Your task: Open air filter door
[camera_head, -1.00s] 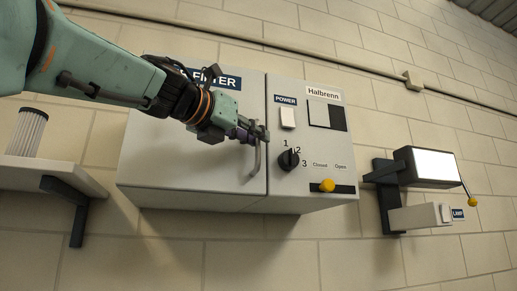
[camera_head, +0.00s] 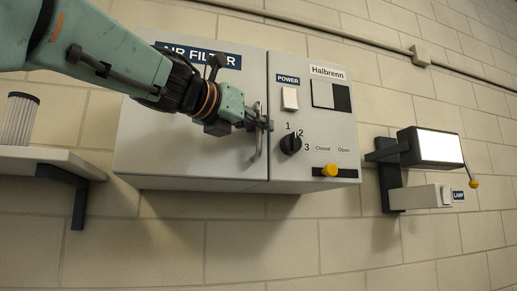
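The air filter door (camera_head: 160,158) is the left front panel of a grey wall cabinet, under an AIR FILTER label (camera_head: 198,55). It looks closed, its right edge along the seam with the control panel (camera_head: 315,165). A vertical bar handle (camera_head: 258,143) sits near that edge. My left gripper (camera_head: 262,124) is at the handle's upper part, its fingers overlapping it. I cannot tell whether they are closed on it. My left arm comes in from the upper left and covers part of the door. My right gripper is not in view.
The control panel has a power switch (camera_head: 290,98), a rotary knob (camera_head: 291,144) and a yellow slider (camera_head: 329,170). A lamp (camera_head: 430,147) stands off the wall at right. A shelf (camera_head: 50,160) with a pleated filter (camera_head: 19,119) is at left.

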